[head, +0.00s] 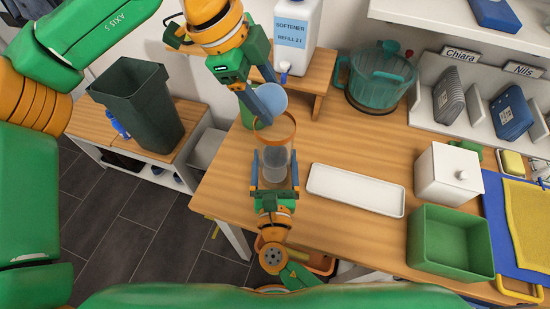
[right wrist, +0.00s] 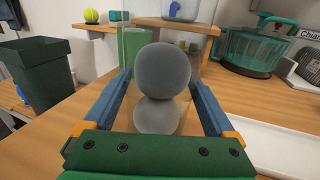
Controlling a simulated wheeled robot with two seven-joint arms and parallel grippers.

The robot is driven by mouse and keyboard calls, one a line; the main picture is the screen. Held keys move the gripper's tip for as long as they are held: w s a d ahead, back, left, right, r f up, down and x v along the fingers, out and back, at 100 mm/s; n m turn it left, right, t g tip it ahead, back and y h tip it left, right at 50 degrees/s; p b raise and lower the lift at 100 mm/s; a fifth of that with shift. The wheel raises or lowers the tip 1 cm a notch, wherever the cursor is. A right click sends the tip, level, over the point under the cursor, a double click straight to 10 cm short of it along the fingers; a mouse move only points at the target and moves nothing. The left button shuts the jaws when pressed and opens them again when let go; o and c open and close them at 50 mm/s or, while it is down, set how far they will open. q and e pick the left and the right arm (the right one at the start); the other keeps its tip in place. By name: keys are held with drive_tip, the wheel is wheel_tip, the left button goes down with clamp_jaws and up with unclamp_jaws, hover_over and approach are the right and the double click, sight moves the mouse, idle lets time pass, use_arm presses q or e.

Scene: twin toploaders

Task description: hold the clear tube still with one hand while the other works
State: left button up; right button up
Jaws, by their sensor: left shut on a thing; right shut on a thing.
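The clear tube (head: 290,133) with an orange rim stands on the wooden table in the head view. My right gripper (head: 276,165) has its blue fingers on both sides of the tube, low down, and is shut on it. In the right wrist view the tube (right wrist: 128,50) is between the right gripper's fingers (right wrist: 158,95), with two grey balls (right wrist: 162,70) inside, one above the other. My left gripper (head: 266,112) is above the tube's rim, shut on a pale blue round thing (head: 272,97). Its fingers partly hide that thing.
A white tray (head: 355,190) lies right of the tube, beside a white lidded box (head: 448,174) and a green bin (head: 449,241). A softener bottle (head: 296,35) stands on a wooden riser (head: 318,80) behind. A teal basket (head: 379,76) is at the back.

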use_arm(q)
drive_tip(key=shift+f, duration=0.9)
drive_tip(key=o, duration=1.3)
drive_tip(key=shift+o, duration=0.2)
drive_tip(key=v, duration=1.2)
drive_tip(key=shift+s, duration=0.1)
use_arm(e)
drive_tip(key=o, duration=1.1)
drive_tip(key=shift+c, duration=0.2)
drive_tip(key=shift+s, duration=0.1)
